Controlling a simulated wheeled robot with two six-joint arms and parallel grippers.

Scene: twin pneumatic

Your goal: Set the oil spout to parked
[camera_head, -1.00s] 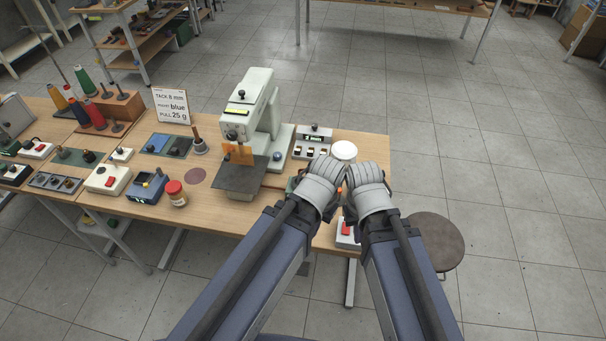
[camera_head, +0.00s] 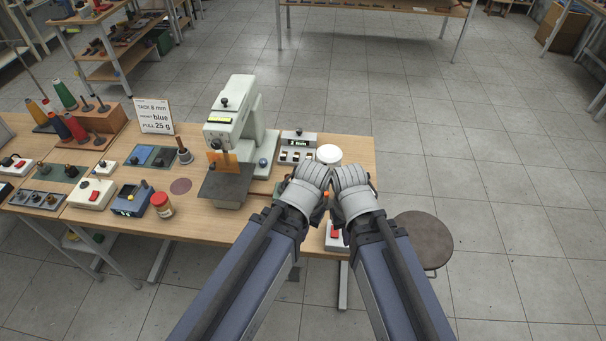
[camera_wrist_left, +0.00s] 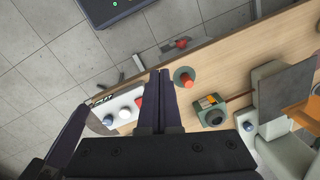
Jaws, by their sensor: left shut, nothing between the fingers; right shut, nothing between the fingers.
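I cannot make out for sure which part is the oil spout. An orange-red nozzle-like tip (camera_wrist_left: 187,82) stands on a dark round base near the bench edge in the left wrist view. It may be the spout; a bit of orange also shows beside my grippers in the head view (camera_head: 326,194). My left gripper (camera_wrist_left: 160,74) is shut and empty, its fingertips just left of that tip in the wrist view. My right gripper (camera_head: 350,178) is beside the left one above the bench's right end. Its fingers are hidden behind its grey housing.
A pale sewing machine (camera_head: 232,130) stands left of my grippers. A switch box (camera_head: 298,141), a white round piece (camera_head: 328,153) and a red-button box (camera_head: 335,234) are close by. A dark round stool (camera_head: 424,238) is at right.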

